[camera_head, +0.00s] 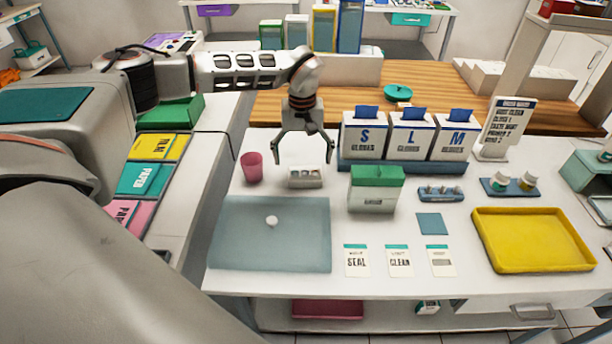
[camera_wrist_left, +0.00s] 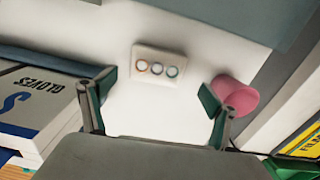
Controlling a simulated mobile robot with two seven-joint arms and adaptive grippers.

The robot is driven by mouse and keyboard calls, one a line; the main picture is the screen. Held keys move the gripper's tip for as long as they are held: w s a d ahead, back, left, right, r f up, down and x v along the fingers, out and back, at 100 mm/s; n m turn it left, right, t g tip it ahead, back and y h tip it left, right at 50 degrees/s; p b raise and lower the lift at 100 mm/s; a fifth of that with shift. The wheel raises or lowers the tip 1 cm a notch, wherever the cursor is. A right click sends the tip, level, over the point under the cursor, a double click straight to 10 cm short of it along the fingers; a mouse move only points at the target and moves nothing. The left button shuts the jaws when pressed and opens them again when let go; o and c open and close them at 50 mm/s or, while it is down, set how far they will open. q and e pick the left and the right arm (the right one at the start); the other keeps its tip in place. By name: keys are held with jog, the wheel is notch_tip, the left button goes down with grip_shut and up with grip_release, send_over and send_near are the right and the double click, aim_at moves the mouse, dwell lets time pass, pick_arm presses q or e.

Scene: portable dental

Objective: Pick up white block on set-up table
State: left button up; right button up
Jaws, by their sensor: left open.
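A small white block (camera_head: 306,177) with several round marks on its face sits on the white set-up table (camera_head: 340,228), behind the grey-blue mat. It also shows in the left wrist view (camera_wrist_left: 158,64), flat on the table with three ringed circles on top. My left gripper (camera_head: 304,160) is open and empty, pointing down above and slightly behind the block. In the left wrist view its two fingers (camera_wrist_left: 158,100) are spread wide, with the block beyond them, between their lines. My right gripper does not show.
A pink cup (camera_head: 252,167) stands just left of the block. Glove boxes (camera_head: 364,138) stand right of the gripper, and a green-topped box (camera_head: 375,190) is right of the block. The grey-blue mat (camera_head: 240,250) in front holds one small round white item. A yellow tray (camera_head: 532,264) lies far right.

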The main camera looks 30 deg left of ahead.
aim_at(305, 176)
pick_arm(q)
jog(key=f, duration=0.4)
jog(key=shift+d+f, duration=0.3)
jog(key=shift+f, duration=0.1)
jog(key=c, duration=1.3)
jog(key=shift+r, duration=0.1)
jog(key=shift+c, duration=0.2)
